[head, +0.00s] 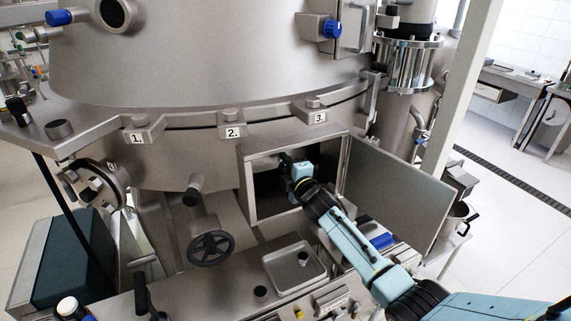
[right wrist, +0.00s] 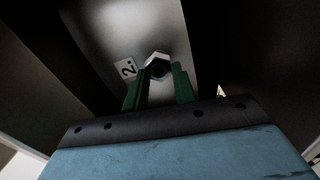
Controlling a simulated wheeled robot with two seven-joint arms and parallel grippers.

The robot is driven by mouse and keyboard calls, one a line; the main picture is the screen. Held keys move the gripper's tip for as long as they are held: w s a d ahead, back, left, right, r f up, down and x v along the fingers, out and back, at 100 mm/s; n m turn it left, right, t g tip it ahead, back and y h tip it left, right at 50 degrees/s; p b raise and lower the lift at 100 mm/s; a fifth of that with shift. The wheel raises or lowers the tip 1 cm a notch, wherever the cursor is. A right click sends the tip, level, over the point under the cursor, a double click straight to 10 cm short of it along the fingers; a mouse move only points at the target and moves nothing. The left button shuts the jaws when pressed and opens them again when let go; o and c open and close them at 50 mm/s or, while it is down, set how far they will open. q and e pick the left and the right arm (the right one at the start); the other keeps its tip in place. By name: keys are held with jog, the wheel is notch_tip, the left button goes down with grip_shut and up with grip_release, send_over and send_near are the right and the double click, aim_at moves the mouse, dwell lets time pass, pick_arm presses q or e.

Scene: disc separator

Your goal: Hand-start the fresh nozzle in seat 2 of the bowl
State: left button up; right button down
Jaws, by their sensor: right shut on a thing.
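My right gripper (head: 287,163) reaches through the open hatch into the dark housing. In the right wrist view, its two green fingers (right wrist: 158,82) are shut on the nozzle (right wrist: 157,62), a metal hexagonal piece with a dark centre. The nozzle is at the grey metal bowl wall (right wrist: 143,28), just right of a white label marked 2 (right wrist: 126,70). The fingers hide part of it, and I cannot tell whether it touches the seat or sits in its thread. The seat itself is hidden behind the nozzle. My left gripper is in neither view.
The hatch frame (head: 250,190) surrounds my right arm closely, with its door (head: 400,195) swung open to the right. A shallow tray (head: 270,276) with a small part (head: 303,258) stands below. A black handwheel (head: 211,247) projects left of it. Dark walls flank the gripper inside.

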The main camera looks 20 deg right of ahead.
jog(key=shift+m, duration=0.3)
jog(key=m+p, duration=0.1)
jog(key=m, duration=0.2)
jog(key=shift+w, duration=0.1)
jog(key=c, duration=1.1)
grip_release()
jog(key=shift+r, duration=0.1)
jog(key=shift+o, duration=0.2)
jog(key=s+p, duration=0.1)
jog(key=s, duration=1.6)
jog(key=shift+s+d, duration=0.3)
jog(key=shift+d, duration=0.05)
